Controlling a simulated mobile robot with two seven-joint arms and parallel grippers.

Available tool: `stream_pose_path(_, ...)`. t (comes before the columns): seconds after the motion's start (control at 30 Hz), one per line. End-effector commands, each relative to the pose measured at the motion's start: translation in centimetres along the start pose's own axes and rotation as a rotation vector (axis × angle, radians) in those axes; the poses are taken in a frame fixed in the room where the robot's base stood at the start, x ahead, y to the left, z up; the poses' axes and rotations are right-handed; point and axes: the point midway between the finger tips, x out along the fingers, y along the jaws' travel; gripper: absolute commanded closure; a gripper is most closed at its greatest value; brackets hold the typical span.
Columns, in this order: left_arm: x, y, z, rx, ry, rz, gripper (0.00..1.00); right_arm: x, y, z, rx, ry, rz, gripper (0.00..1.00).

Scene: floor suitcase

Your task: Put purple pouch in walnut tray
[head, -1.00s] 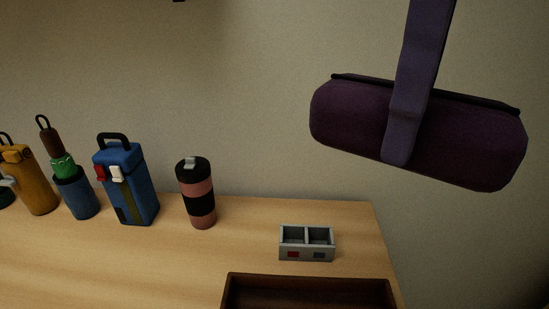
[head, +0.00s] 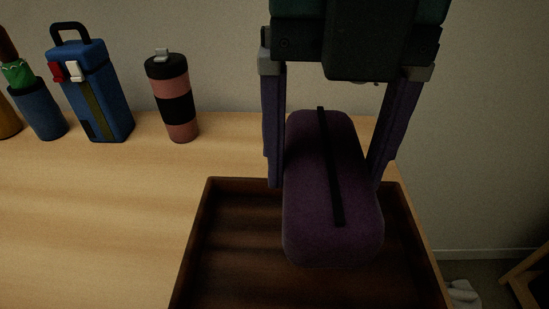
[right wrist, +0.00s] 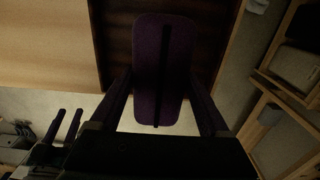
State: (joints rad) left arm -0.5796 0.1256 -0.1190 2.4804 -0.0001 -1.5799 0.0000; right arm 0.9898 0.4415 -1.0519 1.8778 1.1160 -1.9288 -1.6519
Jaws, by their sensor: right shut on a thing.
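The purple pouch (head: 308,190) is a rounded dark case with a black strip along its top. My right gripper (head: 325,180) is shut on it, one finger on each side, and holds it over the right part of the walnut tray (head: 240,181). I cannot tell whether the pouch touches the tray floor. The pouch hides part of the tray's far rim. The right wrist view shows the pouch (right wrist: 148,70) between the fingers with the dark tray (right wrist: 115,45) beneath. My left gripper (right wrist: 66,126) shows at the lower left there, its fingers apart and empty.
The table's right edge lies just beyond the tray.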

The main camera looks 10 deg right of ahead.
Motion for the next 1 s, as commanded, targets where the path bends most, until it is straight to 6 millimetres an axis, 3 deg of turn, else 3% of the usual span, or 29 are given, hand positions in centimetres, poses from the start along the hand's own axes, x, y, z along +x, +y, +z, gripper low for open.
stream_pose_path(0.03, 0.7, 0.1, 0.2, -0.001, 0.0, 0.001, 0.5, 2.0, -0.1, -0.1, 0.002, 0.005, -0.005, 0.81)
stream_pose_path(0.1, 1.2, 0.1, 0.4, -0.002, 0.0, 0.002, 0.5, 4.1, -0.1, -0.1, 0.002, 0.005, -0.004, 0.81)
stream_pose_path(0.3, 2.4, 0.4, 0.7, -0.008, 0.001, 0.008, 0.5, 9.3, -0.1, -0.1, 0.003, 0.003, -0.003, 0.81)
stream_pose_path(0.63, 3.1, 0.4, 0.9, -0.009, 0.001, 0.009, 0.5, 12.4, -0.1, -0.1, 0.002, 0.001, -0.003, 0.81)
stream_pose_path(0.8, 4.0, 0.5, 1.2, -0.008, 0.001, 0.008, 0.5, 15.2, -0.1, -0.1, 0.003, 0.002, -0.002, 0.81)
stream_pose_path(1.0, 3.9, 0.3, 1.2, -0.003, 0.0, 0.004, 0.5, 15.5, 0.0, 0.0, 0.001, -0.001, 0.0, 0.81)
